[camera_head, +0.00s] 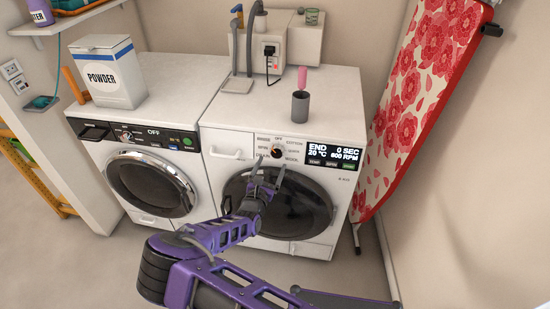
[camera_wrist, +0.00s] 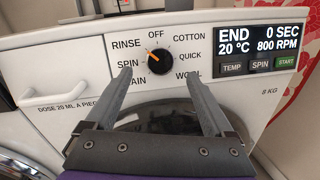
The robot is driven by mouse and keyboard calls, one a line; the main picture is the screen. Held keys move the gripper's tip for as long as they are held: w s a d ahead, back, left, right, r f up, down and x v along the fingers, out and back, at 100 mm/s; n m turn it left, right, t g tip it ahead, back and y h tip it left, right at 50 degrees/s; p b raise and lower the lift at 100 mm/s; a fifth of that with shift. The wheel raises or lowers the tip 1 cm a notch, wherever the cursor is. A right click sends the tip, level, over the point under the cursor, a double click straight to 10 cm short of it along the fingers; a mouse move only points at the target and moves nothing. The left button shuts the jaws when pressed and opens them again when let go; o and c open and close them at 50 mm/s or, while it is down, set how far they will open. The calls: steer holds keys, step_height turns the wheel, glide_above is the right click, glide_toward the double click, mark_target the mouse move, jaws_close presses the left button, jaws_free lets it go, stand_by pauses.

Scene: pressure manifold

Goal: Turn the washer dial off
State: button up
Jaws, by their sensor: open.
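The washer (camera_head: 225,115) is the right-hand white machine, and its display reads END, 0 SEC, 20 °C, 800 RPM. Its round black dial (camera_wrist: 160,62) has an orange pointer aimed up and left, roughly toward RINSE, left of OFF. The dial also shows in the head view (camera_head: 278,151). My gripper (camera_head: 270,166) is in front of the washer, just below the dial. In the wrist view my gripper (camera_wrist: 158,74) is open and empty, one finger on each side of the dial's lower part in the picture. I cannot tell whether either finger touches the panel.
A second machine (camera_head: 150,180) with a display reading OFF stands at left, with a POWDER box (camera_head: 108,78) on top. A grey cup with a pink item (camera_head: 301,103) stands on the washer. A drawer handle (camera_wrist: 62,95) is left of the dial. An ironing board (camera_head: 415,90) leans at right.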

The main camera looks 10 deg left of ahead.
mark_target(276, 154)
steer(key=w, duration=0.5)
steer(key=shift+d, duration=0.25)
steer(key=c, duration=1.4)
